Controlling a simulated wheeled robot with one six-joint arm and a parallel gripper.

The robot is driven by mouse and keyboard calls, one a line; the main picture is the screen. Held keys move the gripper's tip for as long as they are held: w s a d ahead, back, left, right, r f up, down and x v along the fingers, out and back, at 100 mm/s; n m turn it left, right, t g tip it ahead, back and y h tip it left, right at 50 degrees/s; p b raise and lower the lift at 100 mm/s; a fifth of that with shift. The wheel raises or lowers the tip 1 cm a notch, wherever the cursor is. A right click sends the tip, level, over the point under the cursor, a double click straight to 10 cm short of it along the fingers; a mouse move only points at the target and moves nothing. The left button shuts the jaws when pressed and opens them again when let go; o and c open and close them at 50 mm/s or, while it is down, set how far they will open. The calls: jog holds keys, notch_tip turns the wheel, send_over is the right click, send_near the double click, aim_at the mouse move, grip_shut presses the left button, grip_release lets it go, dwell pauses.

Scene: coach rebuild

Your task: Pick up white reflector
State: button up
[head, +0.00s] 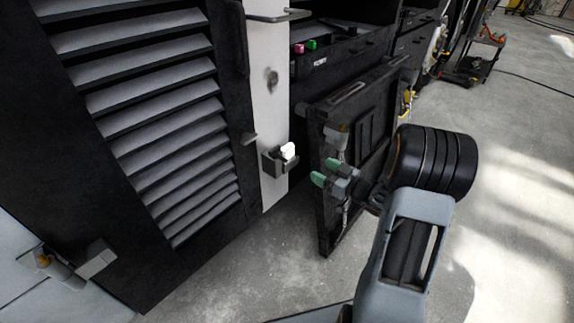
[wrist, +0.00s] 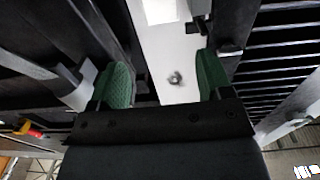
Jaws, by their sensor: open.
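The white reflector (head: 288,151) is a small bright white piece. It sits on a dark grey bracket (head: 280,165) low on the pale upright strip (head: 268,110) in the head view. My gripper (head: 326,172) has green fingertips and stands just right of and below the reflector in that picture, apart from it. In the wrist view my gripper (wrist: 165,80) is open, with nothing between its fingers. The pale strip (wrist: 165,50) and its round fitting show beyond them. A bright white patch is at the top edge there; I cannot tell whether it is the reflector.
A louvered dark panel (head: 145,100) stands left of the strip. A dark open door (head: 350,140) stands close behind my gripper. A pink block (head: 299,48) and a green block (head: 312,44) lie on a dark ledge. The concrete floor (head: 510,150) at right is largely clear.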

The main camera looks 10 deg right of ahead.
jog(key=b, duration=0.1)
send_near(290, 152)
jog(key=x, duration=0.3)
jog(key=shift+b+x, duration=1.35)
jog(key=shift+x, duration=1.8)
jog(key=shift+f, duration=0.1)
jog(key=shift+c, duration=0.3)
jog(key=c, duration=0.6)
